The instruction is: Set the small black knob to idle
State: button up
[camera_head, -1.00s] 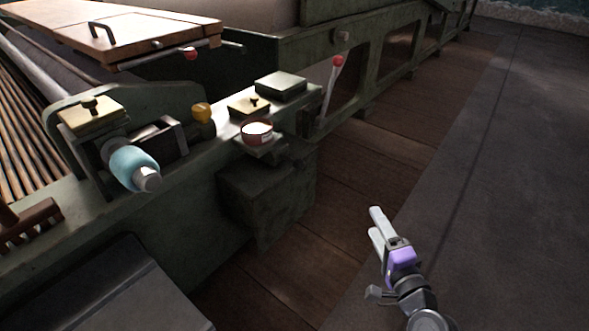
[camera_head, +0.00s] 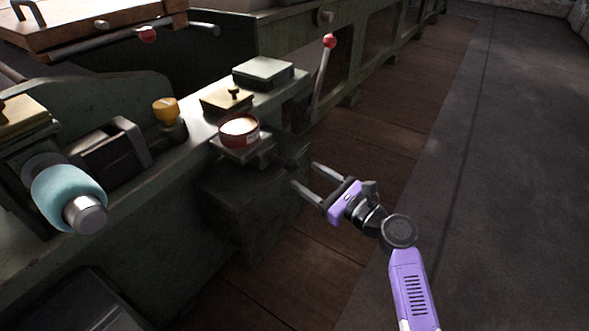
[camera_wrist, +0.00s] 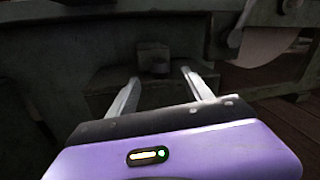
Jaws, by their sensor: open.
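A small dark knob (camera_head: 234,92) stands on a square brass plate (camera_head: 222,101) on the green machine's ledge in the head view. Its pointing direction and any markings are too small to read. A second brass plate (camera_head: 22,116) shows at the left edge. My gripper (camera_head: 304,174) is open and empty, in front of the ledge, lower and to the right of the knob and apart from it. In the wrist view the open fingers (camera_wrist: 160,76) face a dark green machine face.
A red-rimmed round tin (camera_head: 239,131) stands at the ledge's front, near the gripper. A yellow knob (camera_head: 166,110), a lidded box (camera_head: 263,72) and a red-tipped lever (camera_head: 322,68) surround the plate. The floor on the right is clear.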

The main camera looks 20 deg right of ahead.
aim_at(297, 170)
jog(key=b+x, duration=0.2)
jog(key=x, duration=0.3)
jog(key=shift+w+a, duration=0.15)
jog(key=shift+w, duration=0.15)
jog(key=shift+c, duration=0.5)
grip_shut()
